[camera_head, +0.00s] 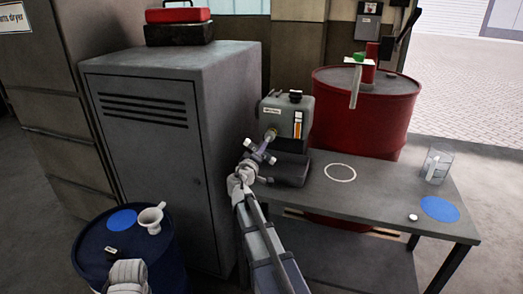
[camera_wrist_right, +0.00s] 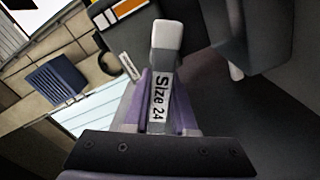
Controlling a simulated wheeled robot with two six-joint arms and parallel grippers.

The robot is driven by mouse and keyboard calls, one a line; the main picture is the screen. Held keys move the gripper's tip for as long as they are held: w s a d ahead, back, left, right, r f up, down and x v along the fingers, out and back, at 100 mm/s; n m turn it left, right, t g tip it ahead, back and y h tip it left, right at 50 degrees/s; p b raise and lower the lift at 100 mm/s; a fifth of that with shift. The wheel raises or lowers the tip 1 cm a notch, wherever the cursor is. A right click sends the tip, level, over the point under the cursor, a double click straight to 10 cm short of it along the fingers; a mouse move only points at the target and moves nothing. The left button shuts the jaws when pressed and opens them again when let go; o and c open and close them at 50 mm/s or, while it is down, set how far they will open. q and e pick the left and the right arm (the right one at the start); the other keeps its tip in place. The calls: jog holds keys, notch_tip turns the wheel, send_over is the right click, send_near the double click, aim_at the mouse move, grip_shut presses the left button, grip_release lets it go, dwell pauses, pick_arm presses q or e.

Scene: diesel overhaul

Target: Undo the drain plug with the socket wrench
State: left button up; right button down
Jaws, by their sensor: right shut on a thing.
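My right gripper (camera_head: 264,150) is in front of the grey engine unit (camera_head: 299,112) on the bench. In the right wrist view its purple fingers (camera_wrist_right: 160,105) are shut on a light grey wrench (camera_wrist_right: 164,45) labelled "Size 24". The wrench's far end points toward the unit. A round pale-gold fitting (camera_head: 270,134), perhaps the drain plug, shows on the unit's left side, just beyond the fingers. I cannot tell whether the wrench touches it. Part of my left arm (camera_head: 128,274) shows at the lower left; its fingers are not visible.
The bench (camera_head: 390,190) holds a white ring (camera_head: 340,172), a clear jug (camera_head: 436,165) and a blue disc (camera_head: 440,208). A red drum (camera_head: 350,125) stands behind it. A grey cabinet (camera_head: 150,150) is close on the left, with a blue drum (camera_head: 90,240) bearing a white funnel (camera_head: 151,218).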

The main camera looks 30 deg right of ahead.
jog(key=m, duration=1.8)
jog(key=shift+m, duration=0.3)
jog(key=m, duration=0.5)
dwell(0.4)
jog(key=shift+w+d, duration=0.1)
